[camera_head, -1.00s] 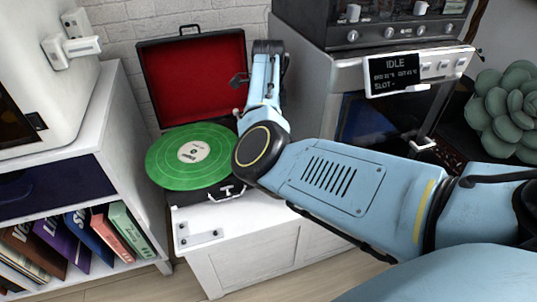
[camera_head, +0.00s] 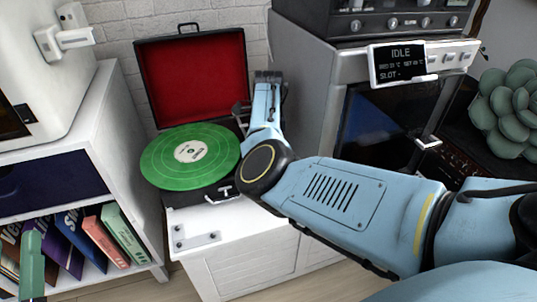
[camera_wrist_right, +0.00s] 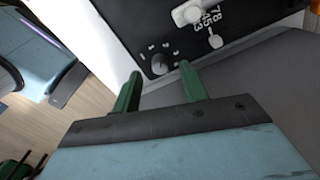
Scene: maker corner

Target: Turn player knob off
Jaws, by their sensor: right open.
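The record player (camera_head: 190,70) is an open black case with a red-lined lid and a green record on its platter. In the right wrist view, its small dark round knob (camera_wrist_right: 164,63) sits on the black deck, with small white marks around it. My right gripper (camera_wrist_right: 160,69) is open and empty, its two green fingertips pointing at the knob, which shows between them. I cannot tell whether they touch it. In the head view my right arm hides this gripper and the knob. One green finger of my left gripper (camera_head: 32,265) shows at the lower left edge.
The player stands on a white cabinet (camera_head: 225,255). A grey machine with an IDLE display (camera_head: 400,62) stands close to its right. A white shelf (camera_head: 130,180) with books is at the left. Near the knob is a speed lever (camera_wrist_right: 214,40) marked 78, 45, 33.

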